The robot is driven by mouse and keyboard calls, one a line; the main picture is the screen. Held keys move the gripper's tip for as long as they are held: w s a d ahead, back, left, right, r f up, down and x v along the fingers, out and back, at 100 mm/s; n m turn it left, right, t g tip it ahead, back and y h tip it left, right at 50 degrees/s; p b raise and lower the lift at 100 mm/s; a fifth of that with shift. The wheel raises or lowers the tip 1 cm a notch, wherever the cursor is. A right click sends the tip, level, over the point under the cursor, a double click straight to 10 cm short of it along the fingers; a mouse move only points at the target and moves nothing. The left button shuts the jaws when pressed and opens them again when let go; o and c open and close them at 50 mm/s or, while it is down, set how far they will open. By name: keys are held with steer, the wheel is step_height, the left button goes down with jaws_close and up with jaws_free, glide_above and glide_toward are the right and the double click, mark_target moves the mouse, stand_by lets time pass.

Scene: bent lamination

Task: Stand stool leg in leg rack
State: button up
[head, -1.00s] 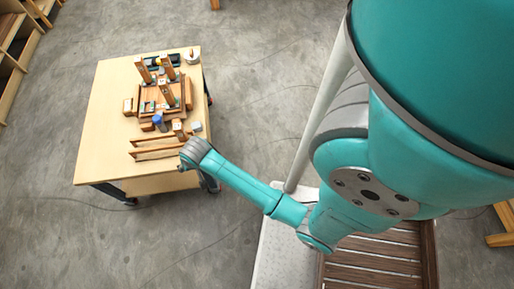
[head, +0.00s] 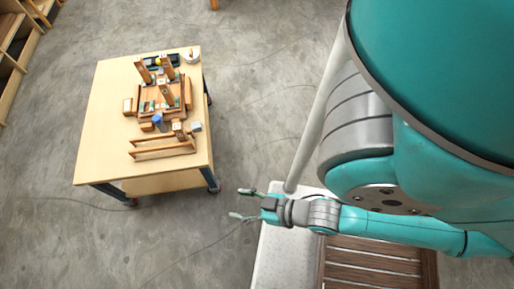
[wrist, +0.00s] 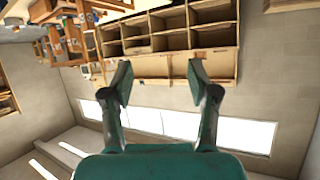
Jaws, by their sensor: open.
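My gripper (head: 240,203) is open and empty, in the air off the table's front right corner in the head view. In the wrist view its two fingers (wrist: 158,80) stand wide apart with nothing between them. Several upright wooden pieces, including a back left one (head: 143,70), a back right one (head: 167,66) and a front one (head: 168,95), stand around a wooden tray (head: 150,110) on the table. A low wooden frame with long rails (head: 162,153) lies near the front edge. I cannot tell which of these is the stool leg or the leg rack.
The table (head: 105,125) has bare top along its left side. A blue jar (head: 158,122), a small grey block (head: 196,127) and a white round container (head: 191,57) stand on it. A compartment shelf (wrist: 165,35) shows in the wrist view. Open floor lies between gripper and table.

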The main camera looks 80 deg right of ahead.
steer(key=s+a+r+n+t+y, duration=0.1)
steer(key=s+r, duration=0.3)
steer(key=r, duration=0.5)
steer(key=shift+n+t, duration=0.4)
steer(key=shift+t, duration=0.1)
